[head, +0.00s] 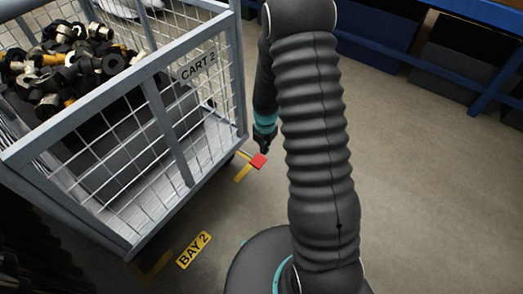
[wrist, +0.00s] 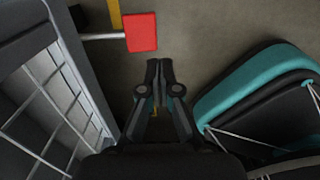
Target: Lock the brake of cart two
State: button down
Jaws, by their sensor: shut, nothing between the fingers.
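Cart two (head: 165,85) is a grey mesh cart with a "CART 2" label, at the left in the head view. Its brake pedal (head: 258,161) is a red plate on a short metal bar, sticking out from the cart's lower right side. The red pedal also shows in the wrist view (wrist: 141,32), at the top, with the bar running left to the cart. My gripper (head: 264,147) is just above the pedal in the head view. In the wrist view my gripper (wrist: 159,62) is shut and empty, its tips a little below and right of the pedal, with a gap between.
A yellow floor line (head: 243,172) runs by the pedal, and a "BAY 2" floor label (head: 194,250) lies in front of the cart. The cart holds dark and brass fittings (head: 65,65). Blue shelving with dark bins (head: 460,80) stands at the back right. The floor between is clear.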

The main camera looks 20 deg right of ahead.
jog(key=shift+r, duration=0.2)
jog(key=s+a+r+m+t, duration=0.15)
jog(key=r+m, duration=0.25)
jog(key=r, duration=0.4)
jog(key=s+r+m, duration=0.3)
jog(key=r+m, duration=0.1)
jog(key=r, duration=0.4)
jog(key=s+a+r+m+t, duration=0.1)
jog(key=s+r+m, duration=0.15)
jog(key=r, duration=0.55)
jog(key=s+a+r+m+t, duration=0.1)
jog(key=s+r+m, duration=0.5)
jog(key=s+m, duration=0.1)
jog(key=s+r+m+t, duration=0.2)
jog(key=s+r+m, duration=0.3)
jog(key=s, duration=0.5)
jog(key=m, duration=0.2)
jog(key=shift+a+r+m, duration=0.35)
jog(key=shift+a, duration=0.05)
jog(key=shift+s+a, duration=0.1)
